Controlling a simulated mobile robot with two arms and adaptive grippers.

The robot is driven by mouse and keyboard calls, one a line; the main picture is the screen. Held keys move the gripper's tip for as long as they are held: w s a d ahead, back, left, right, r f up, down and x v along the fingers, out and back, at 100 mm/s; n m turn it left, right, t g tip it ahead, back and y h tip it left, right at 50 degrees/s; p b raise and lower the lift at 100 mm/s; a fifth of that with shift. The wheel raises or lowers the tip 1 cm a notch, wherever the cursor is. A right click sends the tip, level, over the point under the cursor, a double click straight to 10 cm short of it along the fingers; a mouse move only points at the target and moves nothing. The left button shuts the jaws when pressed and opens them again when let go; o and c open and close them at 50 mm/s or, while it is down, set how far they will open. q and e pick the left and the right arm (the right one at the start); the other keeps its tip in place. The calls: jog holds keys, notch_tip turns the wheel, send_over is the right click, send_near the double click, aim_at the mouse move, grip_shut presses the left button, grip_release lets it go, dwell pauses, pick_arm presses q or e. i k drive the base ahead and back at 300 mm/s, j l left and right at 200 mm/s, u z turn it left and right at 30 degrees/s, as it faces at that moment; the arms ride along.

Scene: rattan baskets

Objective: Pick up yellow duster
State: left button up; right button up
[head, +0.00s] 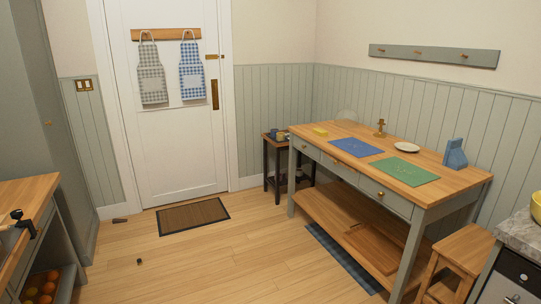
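A small yellow item (320,131) lies at the far left end of the wooden table top (360,131). It looks flat and block-like. It is too small to tell for certain that it is the yellow duster. Neither of my grippers is in view.
The table also bears a blue mat (356,147), a green mat (404,171), a white plate (407,147) and a blue block-like object (455,154). A wooden stool (462,250) stands at its right front. A doormat (193,216) lies by the door. Small items lie on the otherwise open floor.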

aim_at(322, 133)
jog(key=i, duration=2.65)
